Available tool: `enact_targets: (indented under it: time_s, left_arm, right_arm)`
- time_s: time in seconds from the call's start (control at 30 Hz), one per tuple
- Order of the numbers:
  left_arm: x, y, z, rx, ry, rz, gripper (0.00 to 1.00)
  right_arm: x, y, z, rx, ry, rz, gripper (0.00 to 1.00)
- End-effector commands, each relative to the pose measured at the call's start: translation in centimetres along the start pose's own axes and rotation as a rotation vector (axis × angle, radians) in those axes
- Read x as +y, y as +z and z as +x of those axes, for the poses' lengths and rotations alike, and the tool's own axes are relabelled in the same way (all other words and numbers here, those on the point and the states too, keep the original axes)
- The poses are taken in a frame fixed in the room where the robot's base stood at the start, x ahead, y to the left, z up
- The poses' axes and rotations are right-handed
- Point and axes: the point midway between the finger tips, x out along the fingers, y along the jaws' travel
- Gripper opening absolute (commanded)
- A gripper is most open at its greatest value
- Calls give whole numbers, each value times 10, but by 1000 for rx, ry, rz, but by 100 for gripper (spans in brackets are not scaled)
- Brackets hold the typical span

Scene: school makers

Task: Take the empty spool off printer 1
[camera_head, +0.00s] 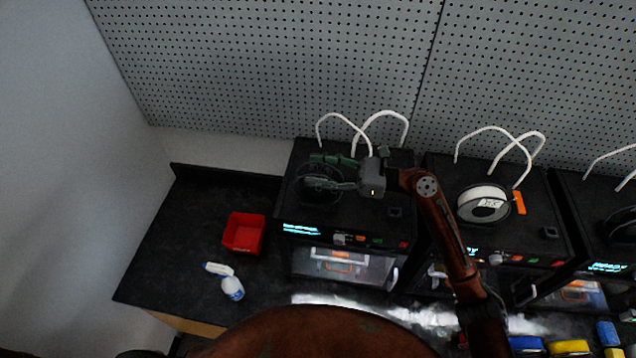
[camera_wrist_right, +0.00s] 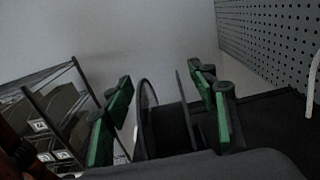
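The dark empty spool (camera_head: 317,190) sits on top of the leftmost black printer (camera_head: 370,222). My right gripper (camera_head: 328,172) reaches in from the right, over that printer top, with its green fingers at the spool. In the right wrist view the spool (camera_wrist_right: 168,128) stands between the two green fingers (camera_wrist_right: 160,112), one on each side. Gaps show between the fingers and the spool's flanges, so the gripper is open. The spool's lower part is hidden by the gripper body in that view. My left gripper is not in view.
A white spool (camera_head: 483,204) sits on the middle printer, with another printer at the right edge. White tubes (camera_head: 380,125) arch up behind the printers.

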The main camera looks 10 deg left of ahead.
Motion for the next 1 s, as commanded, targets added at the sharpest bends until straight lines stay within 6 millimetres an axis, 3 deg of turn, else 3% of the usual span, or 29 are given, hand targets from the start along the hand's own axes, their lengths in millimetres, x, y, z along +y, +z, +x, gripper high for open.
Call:
enact_targets:
  time_s: [0.77, 1.0]
  left_arm:
    - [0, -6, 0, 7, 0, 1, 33]
    - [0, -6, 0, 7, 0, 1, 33]
  right_arm:
    - [0, 0, 0, 0, 0, 0, 0]
    - [0, 0, 0, 0, 0, 0, 0]
